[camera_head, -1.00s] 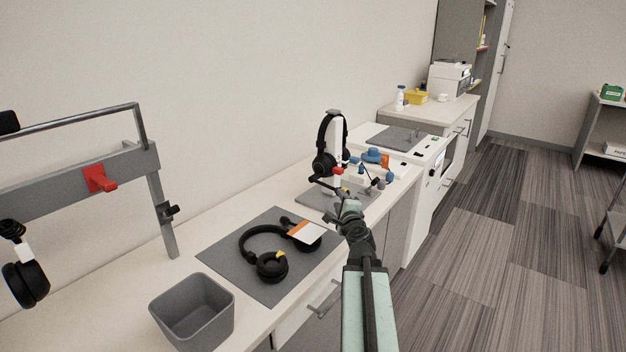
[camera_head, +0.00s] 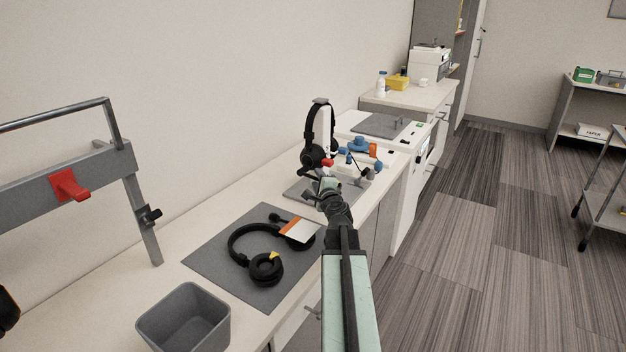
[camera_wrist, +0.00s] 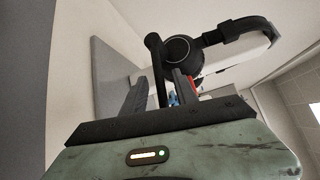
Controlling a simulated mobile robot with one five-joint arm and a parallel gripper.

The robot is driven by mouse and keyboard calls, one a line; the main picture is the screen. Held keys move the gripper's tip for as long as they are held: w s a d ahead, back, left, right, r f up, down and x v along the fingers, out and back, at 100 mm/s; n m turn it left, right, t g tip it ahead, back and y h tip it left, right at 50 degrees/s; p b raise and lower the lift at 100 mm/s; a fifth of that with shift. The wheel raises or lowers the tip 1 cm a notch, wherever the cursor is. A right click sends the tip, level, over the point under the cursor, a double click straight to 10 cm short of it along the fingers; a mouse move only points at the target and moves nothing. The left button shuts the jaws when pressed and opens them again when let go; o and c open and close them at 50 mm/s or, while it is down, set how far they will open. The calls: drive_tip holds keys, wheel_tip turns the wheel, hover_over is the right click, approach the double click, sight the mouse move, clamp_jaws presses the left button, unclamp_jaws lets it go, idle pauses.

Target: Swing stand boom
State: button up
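A white stand (camera_head: 326,130) with a black headset (camera_head: 308,150) hanging on it stands on a grey mat beyond my gripper. A dark boom (camera_head: 309,176) sticks out low at the headset's left. In the wrist view the headset's round earcup (camera_wrist: 181,56) is close ahead, and the boom (camera_wrist: 154,62) shows as a black rod with a rounded end. My gripper (camera_head: 322,186) is at the stand's near side. In the wrist view its two fingers (camera_wrist: 160,92) are apart, with the rod between them in the picture. I cannot tell whether they touch it.
A second headset (camera_head: 240,247) and an orange-white card (camera_head: 298,230) lie on a nearer grey mat (camera_head: 212,257). A grey bin (camera_head: 184,318) and a metal rack (camera_head: 137,190) with a red hook (camera_head: 69,185) are at the left. Blue and orange parts (camera_head: 358,145) stand behind the stand. Open floor lies right.

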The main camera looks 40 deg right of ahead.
drive_tip(key=shift+r, duration=0.1)
clamp_jaws()
idle(1.3)
